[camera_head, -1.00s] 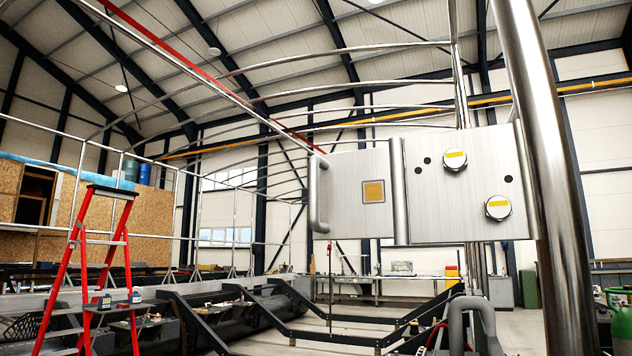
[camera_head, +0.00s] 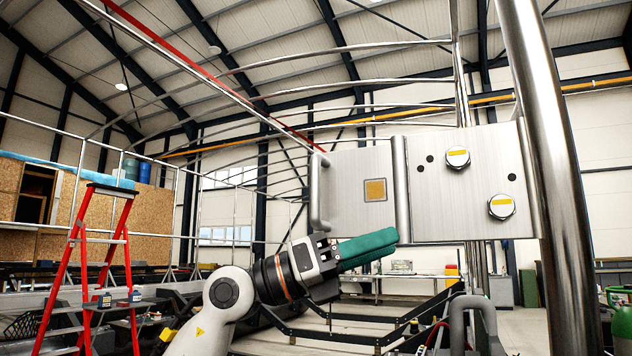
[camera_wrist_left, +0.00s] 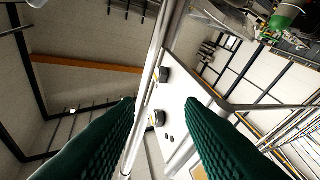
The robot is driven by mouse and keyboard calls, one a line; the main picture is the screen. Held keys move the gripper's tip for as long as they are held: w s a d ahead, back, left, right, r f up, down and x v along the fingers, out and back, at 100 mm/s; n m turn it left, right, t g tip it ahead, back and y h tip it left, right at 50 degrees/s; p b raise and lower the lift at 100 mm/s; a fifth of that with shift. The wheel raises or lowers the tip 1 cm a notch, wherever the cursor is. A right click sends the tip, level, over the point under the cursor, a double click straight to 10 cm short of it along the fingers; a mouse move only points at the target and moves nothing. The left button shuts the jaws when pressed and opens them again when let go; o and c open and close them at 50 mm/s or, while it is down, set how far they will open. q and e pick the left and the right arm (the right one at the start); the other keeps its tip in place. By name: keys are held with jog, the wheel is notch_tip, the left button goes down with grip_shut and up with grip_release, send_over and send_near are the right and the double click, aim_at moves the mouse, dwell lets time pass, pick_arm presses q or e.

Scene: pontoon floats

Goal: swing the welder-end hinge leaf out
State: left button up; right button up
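A steel hinge hangs at the right of the head view. Its left leaf (camera_head: 362,165) is a brushed plate with a yellow square and a bar handle (camera_head: 316,192) on its left edge. The right leaf (camera_head: 466,190) carries two large bolts with yellow marks and sits beside a thick post. It also shows in the wrist view (camera_wrist_left: 178,112). A vertical hinge barrel (camera_head: 401,188) joins the leaves. My left gripper (camera_head: 394,240), with green fingers, is just below the left leaf in the picture. In the wrist view its fingers are apart and hold nothing. My right gripper is out of view.
The thick steel post (camera_head: 548,180) stands close at the right. A red stepladder (camera_head: 88,260) stands at the left. Dark support frames (camera_head: 350,338) and a grey bent pipe (camera_head: 470,312) lie below. The space left of the handle looks open.

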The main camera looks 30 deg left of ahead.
aim_at(311, 180)
pick_arm(q)
jog(key=s+a+r+t+y, duration=0.1)
jog(key=a+r, duration=0.1)
jog(key=a+r+t+y, duration=0.1)
jog(key=a+r+y, duration=0.1)
jog(key=s+a+r+t+y, duration=0.1)
jog(key=a+r, duration=0.1)
jog(key=a, duration=0.1)
jog(key=shift+s+r+y, duration=0.15)
jog(key=shift+s+y, duration=0.15)
jog(key=shift+s, duration=0.05)
jog(key=s+a+r+n+t+y, duration=0.3)
jog(key=s+a+r+y, duration=0.15)
jog(key=a, duration=0.45)
jog(key=shift+y, duration=0.55)
jog(key=p+x, duration=0.3)
jog(key=x, duration=0.7)
jog(key=shift+w+d+f, duration=0.15)
jog(key=shift+f, duration=0.05)
jog(key=shift+w+d+f+p, duration=0.1)
jog(key=shift+w+d+p, duration=0.25)
jog(key=shift+w, duration=0.25)
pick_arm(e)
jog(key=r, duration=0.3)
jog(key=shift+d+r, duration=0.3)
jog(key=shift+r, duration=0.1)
pick_arm(q)
grip_shut()
